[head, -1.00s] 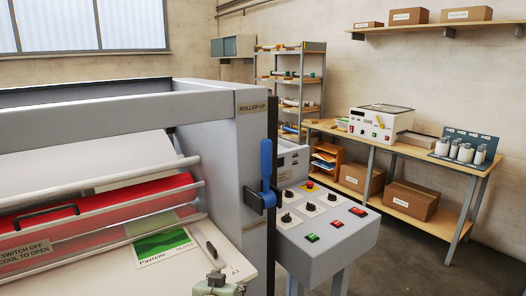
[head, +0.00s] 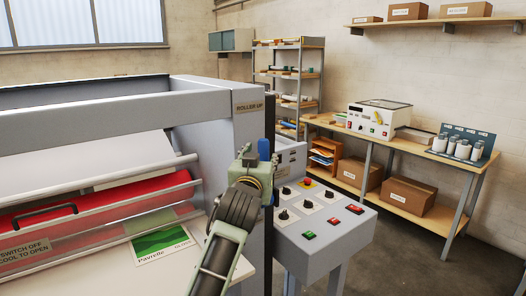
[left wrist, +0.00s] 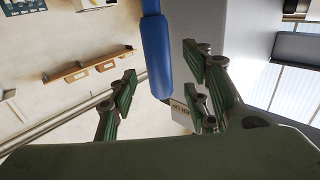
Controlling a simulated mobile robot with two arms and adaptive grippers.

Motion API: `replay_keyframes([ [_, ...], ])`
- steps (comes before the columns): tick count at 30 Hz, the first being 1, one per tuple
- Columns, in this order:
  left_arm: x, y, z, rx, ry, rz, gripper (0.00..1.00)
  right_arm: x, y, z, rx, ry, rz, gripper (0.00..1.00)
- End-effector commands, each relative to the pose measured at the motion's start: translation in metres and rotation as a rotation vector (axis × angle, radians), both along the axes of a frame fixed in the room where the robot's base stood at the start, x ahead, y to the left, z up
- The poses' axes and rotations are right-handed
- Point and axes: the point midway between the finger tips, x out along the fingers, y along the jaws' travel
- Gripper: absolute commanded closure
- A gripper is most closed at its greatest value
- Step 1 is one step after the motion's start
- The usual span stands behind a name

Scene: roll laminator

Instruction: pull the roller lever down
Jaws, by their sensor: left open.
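The blue roller lever (head: 264,149) stands upright at the right end of the grey laminator (head: 205,105), below the "ROLLER UP" label (head: 248,107). In the head view my left gripper and forearm hide most of it. My left gripper (head: 252,160) is at the lever's height, in front of it. In the left wrist view the blue lever handle (left wrist: 157,55) reaches in from the top, between the two sides of my open left gripper (left wrist: 160,88). I cannot tell whether a finger touches it. My right gripper is in neither view.
A sloped control panel (head: 325,225) with knobs and red and green buttons juts out right of the lever. A red roller cover (head: 95,200) and a leaflet (head: 160,243) are on the left. A workbench (head: 400,150) stands farther back.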

Motion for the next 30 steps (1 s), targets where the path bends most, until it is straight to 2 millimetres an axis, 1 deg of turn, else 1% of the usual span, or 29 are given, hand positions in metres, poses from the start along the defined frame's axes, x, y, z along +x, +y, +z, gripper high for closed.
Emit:
replay_keyframes([
  [1,0.008,-0.001,0.003,0.002,0.002,0.001,0.56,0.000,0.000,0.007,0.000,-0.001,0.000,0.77],
  [3,0.017,-0.002,0.003,0.001,0.002,0.001,0.56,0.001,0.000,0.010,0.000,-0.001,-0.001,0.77],
  [10,0.037,-0.005,0.001,0.000,0.002,0.001,0.56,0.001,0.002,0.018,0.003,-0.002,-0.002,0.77],
  [15,0.044,-0.007,0.000,0.001,0.000,0.000,0.56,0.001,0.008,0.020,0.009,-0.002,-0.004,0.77],
  [24,0.044,-0.007,0.000,0.000,0.000,0.000,0.56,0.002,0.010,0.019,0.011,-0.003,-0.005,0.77],
  [30,0.044,-0.007,-0.001,0.000,0.001,0.000,0.73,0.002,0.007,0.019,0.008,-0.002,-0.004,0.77],
])
